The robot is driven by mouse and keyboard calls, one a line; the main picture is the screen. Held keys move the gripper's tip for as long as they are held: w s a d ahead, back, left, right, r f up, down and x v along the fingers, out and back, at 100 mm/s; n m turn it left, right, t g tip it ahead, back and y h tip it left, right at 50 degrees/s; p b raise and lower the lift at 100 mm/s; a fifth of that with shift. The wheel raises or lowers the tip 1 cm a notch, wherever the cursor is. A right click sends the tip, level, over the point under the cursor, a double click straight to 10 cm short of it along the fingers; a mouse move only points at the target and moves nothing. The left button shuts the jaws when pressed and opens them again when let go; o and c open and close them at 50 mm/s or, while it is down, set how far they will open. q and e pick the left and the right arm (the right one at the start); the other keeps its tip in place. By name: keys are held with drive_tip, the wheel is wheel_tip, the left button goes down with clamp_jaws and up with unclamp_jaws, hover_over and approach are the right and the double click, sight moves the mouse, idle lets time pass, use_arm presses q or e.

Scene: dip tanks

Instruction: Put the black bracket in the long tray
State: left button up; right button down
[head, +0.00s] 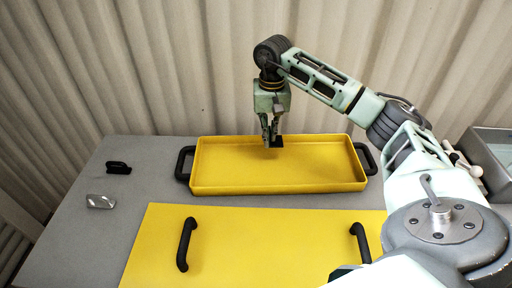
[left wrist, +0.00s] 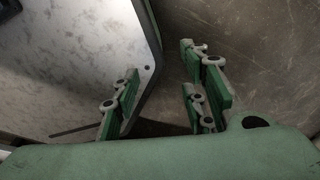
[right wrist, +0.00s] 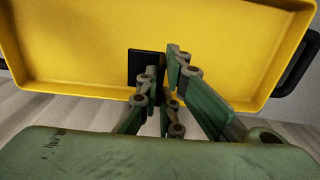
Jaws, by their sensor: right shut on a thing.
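The long tray (head: 215,186) is yellow, shallow and open, with a black handle at each end, and stands at the back of the grey table. My right gripper (head: 270,141) is over the tray, pointing down, shut on the black bracket (head: 278,142). In the right wrist view the bracket (right wrist: 140,62) shows as a dark plate at the fingertips, against the yellow tray floor (right wrist: 80,50). I cannot tell whether it touches the floor. My left gripper (left wrist: 162,95) shows only in the left wrist view, its fingers apart and empty.
Another black part (head: 118,168) and a silver part (head: 101,202) lie on the table (head: 80,235) left of the tray. A yellow panel (head: 270,240) with two black handles is in front. A grey box (head: 490,150) stands at the far right. A corrugated wall is behind.

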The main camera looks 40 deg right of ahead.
drive_tip(key=p, duration=0.2)
hover_over(243, 174)
wheel_tip(243, 174, down, 5)
drive_tip(key=shift+d+r, duration=0.1)
drive_tip(key=shift+d, duration=0.05)
drive_tip(key=shift+w+a+f, duration=0.15)
drive_tip(key=shift+a+f, duration=0.05)
drive_tip(key=shift+f+p, duration=0.35)
drive_tip(key=shift+f, duration=0.25)
wheel_tip(243, 174, down, 2)
drive_tip(key=shift+f+p, duration=0.2)
drive_tip(key=shift+p, duration=0.2)
drive_tip(key=shift+f, duration=0.25)
use_arm(q)
drive_tip(key=r, duration=0.2)
drive_tip(key=w+r, duration=0.1)
drive_tip(key=r, duration=0.1)
drive_tip(key=shift+d, duration=0.3)
drive_tip(key=shift+f, duration=0.15)
use_arm(e)
drive_tip(key=shift+f, duration=0.1)
drive_tip(key=c, duration=2)
unclamp_jaws()
use_arm(q)
drive_tip(key=shift+a, duration=0.1)
use_arm(e)
drive_tip(key=shift+o, duration=0.3)
